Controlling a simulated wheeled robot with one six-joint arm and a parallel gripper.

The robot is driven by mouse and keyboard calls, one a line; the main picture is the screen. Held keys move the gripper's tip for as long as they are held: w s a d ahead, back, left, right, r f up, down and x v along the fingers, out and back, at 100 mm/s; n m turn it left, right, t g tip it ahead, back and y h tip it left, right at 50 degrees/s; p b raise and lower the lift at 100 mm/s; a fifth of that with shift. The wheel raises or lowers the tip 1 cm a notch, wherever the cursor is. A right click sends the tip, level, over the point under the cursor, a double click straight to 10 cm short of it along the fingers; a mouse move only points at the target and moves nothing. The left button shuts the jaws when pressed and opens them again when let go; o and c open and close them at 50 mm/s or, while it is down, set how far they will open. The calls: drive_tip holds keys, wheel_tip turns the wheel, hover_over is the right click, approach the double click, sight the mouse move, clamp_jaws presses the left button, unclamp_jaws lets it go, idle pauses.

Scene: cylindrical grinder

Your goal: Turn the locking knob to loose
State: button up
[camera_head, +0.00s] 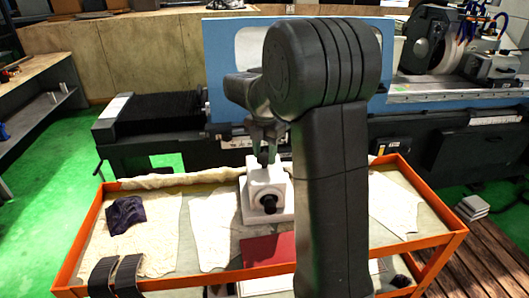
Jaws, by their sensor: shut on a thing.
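A white device (262,181) stands on the orange-framed cart, with a round black knob (269,202) on its front face. My gripper (265,153) points straight down at the top of the device, behind the front knob. It is shut on a small dark part at the top of the device, which looks like the locking knob. The fingers cover most of that part, so its turn position cannot be told. My arm hides the area to the right of the device.
The orange cart rim (100,215) surrounds pale cloths, a dark crumpled rag (125,214) and a red flat item (268,250). The large grinder with a blue panel (222,75) stands close behind. Green floor (45,200) is open at left.

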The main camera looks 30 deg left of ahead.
sight(264, 155)
drive_tip(key=shift+r, duration=0.1)
drive_tip(key=o, duration=1)
wheel_tip(264, 155, up, 14)
drive_tip(key=shift+f+b, duration=0.15)
drive_tip(key=shift+b, duration=0.65)
wheel_tip(264, 155, down, 14)
drive_tip(key=shift+p, duration=0.85)
